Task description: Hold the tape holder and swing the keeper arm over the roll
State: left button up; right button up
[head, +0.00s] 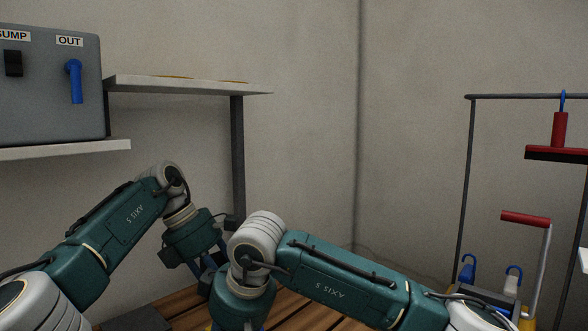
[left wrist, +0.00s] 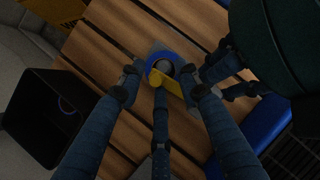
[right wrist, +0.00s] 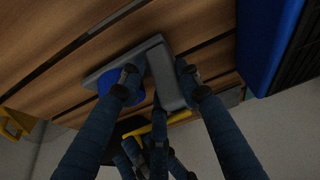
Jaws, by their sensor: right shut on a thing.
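The tape holder is a grey base with an upright block (right wrist: 166,80) on the slatted wooden table, seen in the right wrist view. My right gripper (right wrist: 158,82) is shut on it, its fingers either side of the block. The blue roll (right wrist: 108,82) is beside the block, partly hidden by a finger. The roll also shows from above as a blue ring in the left wrist view (left wrist: 153,61). The yellow keeper arm (left wrist: 169,80) lies near the roll's lower edge. My left gripper (left wrist: 163,82) is open around the roll and keeper arm; I cannot tell whether it touches them.
A black bin (left wrist: 38,118) stands left of the table in the left wrist view. A blue object (right wrist: 262,45) is near the holder's other side. A grey control box (head: 50,95) and shelf (head: 180,86) are at the back left; a rack (head: 466,170) stands right.

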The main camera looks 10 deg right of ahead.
pick_arm(q)
jog(key=a+r+n+t, duration=0.2)
jog(key=a+r+n, duration=0.4)
jog(key=r, duration=0.4)
jog(key=w+d+r+m+t+h, duration=0.1)
jog(key=w+d+r+m+h, duration=0.15)
jog(key=d, duration=0.45)
jog(key=w+d+r+m+t+h, duration=0.1)
jog(key=w+d+r+m+h, duration=0.1)
jog(key=d+r, duration=0.3)
jog(key=w+d+r+m+t+h, duration=0.1)
jog(key=d+r+t+h, duration=0.1)
jog(key=d+r+h, duration=0.4)
jog(key=d+r, duration=0.4)
jog(key=r, duration=0.2)
jog(key=shift+w+d, duration=0.25)
jog(key=shift+w, duration=0.1)
